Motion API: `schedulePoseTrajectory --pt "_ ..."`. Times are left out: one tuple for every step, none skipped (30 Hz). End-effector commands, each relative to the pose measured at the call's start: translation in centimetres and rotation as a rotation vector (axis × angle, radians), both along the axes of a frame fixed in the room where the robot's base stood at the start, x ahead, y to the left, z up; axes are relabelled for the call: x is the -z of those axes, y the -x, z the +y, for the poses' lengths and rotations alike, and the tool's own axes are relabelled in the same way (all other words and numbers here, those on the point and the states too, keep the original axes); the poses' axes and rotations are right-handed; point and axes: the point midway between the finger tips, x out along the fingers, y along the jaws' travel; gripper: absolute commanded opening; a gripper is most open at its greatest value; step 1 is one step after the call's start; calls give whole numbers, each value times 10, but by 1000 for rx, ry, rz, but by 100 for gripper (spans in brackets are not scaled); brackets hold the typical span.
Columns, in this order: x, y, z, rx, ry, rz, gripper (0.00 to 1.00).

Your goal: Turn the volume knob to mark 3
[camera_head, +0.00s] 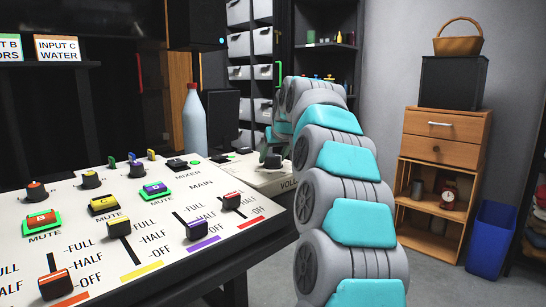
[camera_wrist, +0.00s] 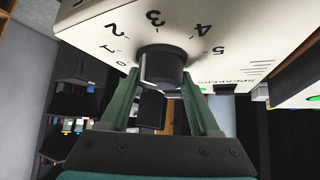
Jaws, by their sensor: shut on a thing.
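The volume knob (camera_wrist: 161,66) is black and round and stands on a white panel (camera_wrist: 250,20) in the wrist view. Marks 0 to 5 curve around it, with 3 close to the middle of the arc. My gripper (camera_wrist: 160,80) has its two green fingers on either side of the knob, shut on it. I cannot make out a pointer on the knob. In the head view, my arm reaches to the white volume box (camera_head: 283,180), whose lettering is partly hidden by the arm.
A mixer panel (camera_head: 150,215) with sliders and lit mute buttons lies at the left. A pale bottle (camera_head: 194,120) and a black speaker (camera_head: 223,115) stand behind it. A wooden shelf (camera_head: 440,175) and blue bin (camera_head: 490,238) are at the right.

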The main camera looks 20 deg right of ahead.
Motion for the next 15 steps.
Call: schedulePoseTrajectory --pt "0 0 0 -1 -1 1 10" --pt "0 0 0 -1 -1 1 7" --pt "0 0 0 0 0 1 7" --pt "0 0 0 1 -1 1 7" --pt "0 0 0 2 -1 1 7" --pt "0 0 0 6 0 1 7" --pt "0 0 0 9 1 1 7" --pt "1 0 0 15 1 1 7" --pt "1 0 0 25 0 2 7" --pt "1 0 0 34 0 2 7" --pt "1 0 0 45 0 3 7" --pt "2 0 0 62 1 3 7" --pt "2 0 0 78 2 3 7" --pt "2 0 0 94 3 4 7" --pt "2 0 0 119 2 4 7"
